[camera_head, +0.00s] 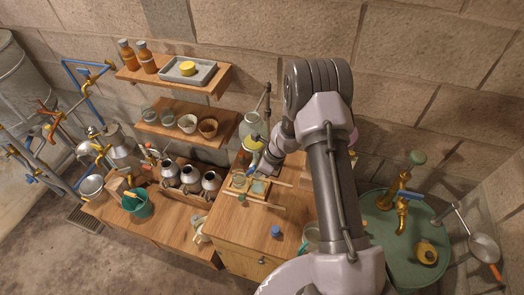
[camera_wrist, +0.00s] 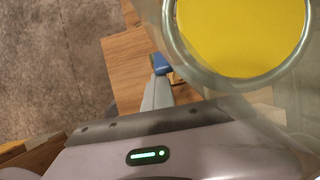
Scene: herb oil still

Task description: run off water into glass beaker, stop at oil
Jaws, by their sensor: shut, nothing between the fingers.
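A glass vessel (camera_head: 251,142) with yellow oil hangs on a stand beside the wooden cabinet; its round yellow top (camera_wrist: 242,38) fills the upper right of the wrist view. A small blue part (camera_wrist: 161,64), perhaps its tap handle, shows at my fingertips; whether they touch it I cannot tell. My gripper (camera_head: 256,172) is shut and empty, low beside the vessel. Below it are a glass beaker (camera_head: 240,182) and another small glass container (camera_head: 259,187) in a wooden frame. The vessel's outlet and any flow are hidden. My gripper shows in the wrist view (camera_wrist: 158,80).
Wooden shelves (camera_head: 190,118) with jars and bottles are on the wall behind. Several metal flasks (camera_head: 190,176) stand left of the cabinet. A blue knob-like piece (camera_head: 275,231) lies on the clear front cabinet top (camera_head: 245,240). A green basin (camera_head: 395,250) is at right.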

